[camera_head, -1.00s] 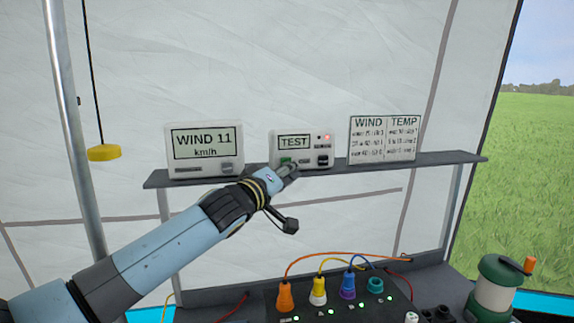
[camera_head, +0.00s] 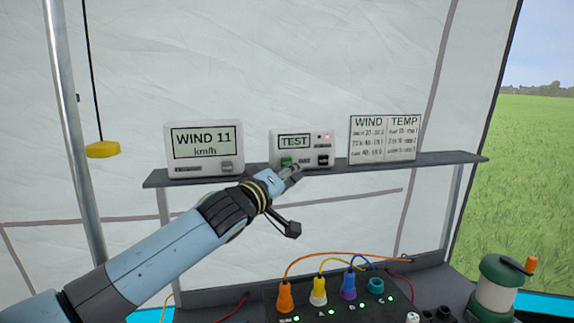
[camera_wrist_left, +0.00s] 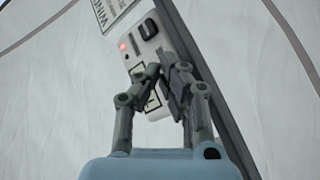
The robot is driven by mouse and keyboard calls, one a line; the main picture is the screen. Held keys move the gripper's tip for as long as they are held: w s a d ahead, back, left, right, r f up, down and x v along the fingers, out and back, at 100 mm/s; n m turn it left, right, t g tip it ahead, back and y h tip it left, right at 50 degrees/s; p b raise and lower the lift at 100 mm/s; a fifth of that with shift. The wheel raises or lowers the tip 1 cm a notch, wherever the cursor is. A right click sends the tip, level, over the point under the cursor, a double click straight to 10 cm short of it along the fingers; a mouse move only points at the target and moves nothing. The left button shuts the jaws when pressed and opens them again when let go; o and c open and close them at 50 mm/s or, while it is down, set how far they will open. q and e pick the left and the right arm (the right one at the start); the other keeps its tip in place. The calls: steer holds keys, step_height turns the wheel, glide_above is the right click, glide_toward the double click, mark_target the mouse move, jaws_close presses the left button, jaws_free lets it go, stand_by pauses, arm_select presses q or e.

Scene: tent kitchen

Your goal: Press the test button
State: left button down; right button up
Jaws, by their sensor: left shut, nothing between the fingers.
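The test unit (camera_head: 318,149) is a small white box on the shelf, with a screen reading TEST and a lit red light. Its green button (camera_head: 286,161) shows at the lower left of its front. My left gripper (camera_head: 294,168) is shut and empty, just in front of and slightly below the button; whether it touches the unit cannot be told. In the left wrist view the left gripper (camera_wrist_left: 161,79) is in front of the white test unit (camera_wrist_left: 148,45), covering part of its screen. The button is hidden there. My right gripper is in neither view.
A wind display (camera_head: 205,152) reading WIND 11 km/h stands left on the dark shelf (camera_head: 435,160), and a wind and temperature chart (camera_head: 384,138) stands right. A yellow float (camera_head: 103,150) hangs at left.

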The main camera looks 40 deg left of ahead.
arm_select(q)
steer(key=s+d, duration=0.3)
steer(key=shift+s+d+b, duration=0.15)
steer(key=shift+d+b, duration=0.15)
steer(key=shift+d, duration=0.1)
stand_by(0.9)
